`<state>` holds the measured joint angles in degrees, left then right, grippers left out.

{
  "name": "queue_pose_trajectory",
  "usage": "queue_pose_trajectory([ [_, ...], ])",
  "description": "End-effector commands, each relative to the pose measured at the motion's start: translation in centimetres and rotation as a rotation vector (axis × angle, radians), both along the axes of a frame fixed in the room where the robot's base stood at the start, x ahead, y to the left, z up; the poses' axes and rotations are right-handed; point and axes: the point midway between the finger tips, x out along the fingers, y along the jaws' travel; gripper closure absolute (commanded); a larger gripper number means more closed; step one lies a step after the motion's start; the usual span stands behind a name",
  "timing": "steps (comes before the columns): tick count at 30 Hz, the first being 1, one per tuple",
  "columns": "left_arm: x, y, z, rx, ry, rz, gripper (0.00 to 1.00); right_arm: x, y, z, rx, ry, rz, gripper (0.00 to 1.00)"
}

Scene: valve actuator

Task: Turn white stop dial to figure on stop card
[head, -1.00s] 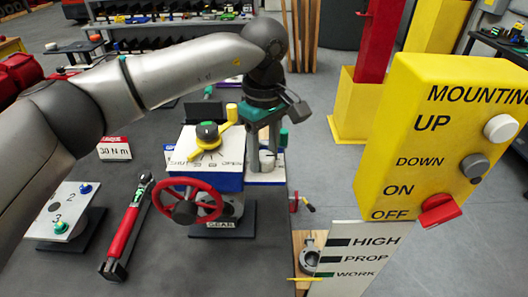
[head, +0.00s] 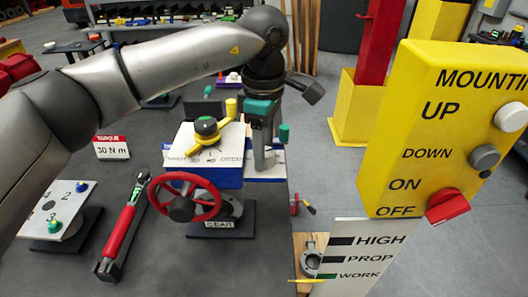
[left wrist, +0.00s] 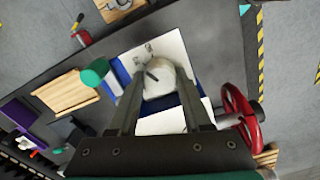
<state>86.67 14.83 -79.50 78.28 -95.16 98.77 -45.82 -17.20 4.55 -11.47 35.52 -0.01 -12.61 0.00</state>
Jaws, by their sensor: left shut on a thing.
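The white stop dial (left wrist: 158,78) shows between my left gripper's fingers in the left wrist view, with a dark mark on its top. It sits on a white plate on the blue-trimmed actuator housing. My left gripper (left wrist: 160,105) is shut on the dial, a finger on each side. In the head view my left gripper (head: 264,158) comes down at the housing's right side and mostly hides the dial. Small marks on the plate beside the dial are too small to read. I cannot make out a card labelled as the stop card. My right gripper is not in view.
Beside the dial are a yellow lever with a dark knob (head: 206,126) and a red handwheel (head: 184,197). A torque card reading 30 N m (head: 111,147) and a red torque wrench (head: 122,232) are to the left. A yellow control box (head: 440,140) stands at right.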

Motion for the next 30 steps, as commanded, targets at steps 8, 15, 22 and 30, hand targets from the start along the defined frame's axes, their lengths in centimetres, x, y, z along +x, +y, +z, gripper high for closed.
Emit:
queue_pose_trajectory([
  [8,0.00,0.01,0.00,0.000,-0.001,0.156,1.00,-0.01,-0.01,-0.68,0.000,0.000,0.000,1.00],
  [15,-0.01,0.01,0.04,0.000,-0.001,0.217,1.00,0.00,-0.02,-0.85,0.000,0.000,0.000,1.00],
  [22,-0.01,0.01,0.08,0.000,-0.001,0.227,1.00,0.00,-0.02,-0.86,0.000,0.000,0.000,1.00],
  [30,-0.01,0.01,0.09,0.000,-0.001,0.225,0.46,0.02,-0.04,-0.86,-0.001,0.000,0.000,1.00],
])
